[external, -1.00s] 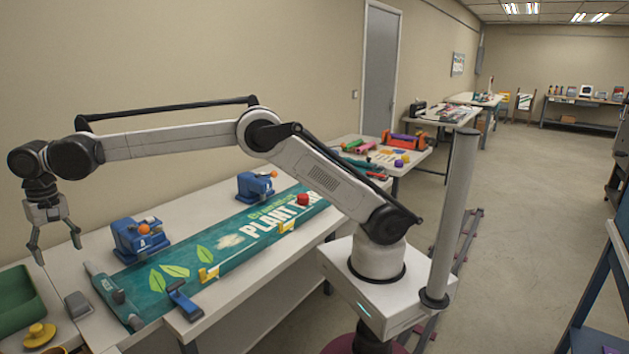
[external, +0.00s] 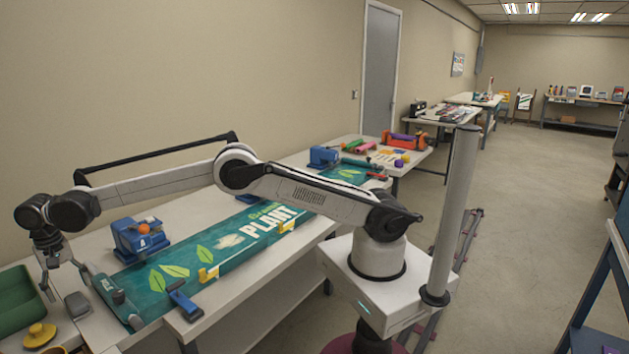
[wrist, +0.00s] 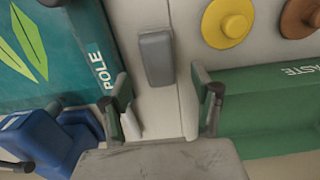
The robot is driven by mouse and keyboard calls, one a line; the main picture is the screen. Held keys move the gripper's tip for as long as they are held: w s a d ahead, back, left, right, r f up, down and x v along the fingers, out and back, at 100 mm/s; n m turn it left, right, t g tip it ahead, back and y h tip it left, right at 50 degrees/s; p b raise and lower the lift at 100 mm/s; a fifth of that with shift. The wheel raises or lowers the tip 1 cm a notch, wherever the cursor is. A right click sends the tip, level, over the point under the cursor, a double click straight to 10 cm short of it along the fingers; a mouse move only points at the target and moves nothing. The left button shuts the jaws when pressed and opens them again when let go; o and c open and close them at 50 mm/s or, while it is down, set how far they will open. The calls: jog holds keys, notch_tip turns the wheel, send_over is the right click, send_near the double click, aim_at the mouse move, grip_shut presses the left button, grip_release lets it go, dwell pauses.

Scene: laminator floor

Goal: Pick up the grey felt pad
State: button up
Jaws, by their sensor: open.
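The grey felt pad (external: 76,304), a small rounded grey block, lies on the white table between the green tray and the banner's near end. In the wrist view the pad (wrist: 156,58) is upper centre, lying lengthwise up the picture. My gripper (external: 66,281) is open above the table, close to the pad in the external view. In the wrist view my gripper (wrist: 160,78) has its two fingers apart, with the pad's lower end between and just beyond the tips. Nothing is between the fingers. The exact height above the pad is hard to tell.
A green tray (wrist: 270,82) marked "ASTE" stands right of the pad in the wrist view. Yellow (wrist: 229,22) and orange (wrist: 298,15) round pieces lie nearby. The teal banner (wrist: 75,50) is left, with a blue clamp device (wrist: 40,140) below it.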

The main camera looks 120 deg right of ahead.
aim_at(75, 299)
jog(key=shift+d+f, duration=0.15)
jog(key=shift+f, duration=2.8)
jog(key=c, duration=1.3)
jog(key=shift+o, duration=0.2)
jog(key=shift+r, duration=0.45)
notch_tip(75, 299, up, 4)
jog(key=shift+s+f, duration=0.1)
jog(key=shift+f, duration=0.15)
jog(key=s+a+r, duration=0.6)
jog(key=a, duration=0.3)
jog(key=shift+s+a+r, duration=0.2)
jog(key=shift+s+r, duration=0.1)
jog(key=shift+s, duration=0.1)
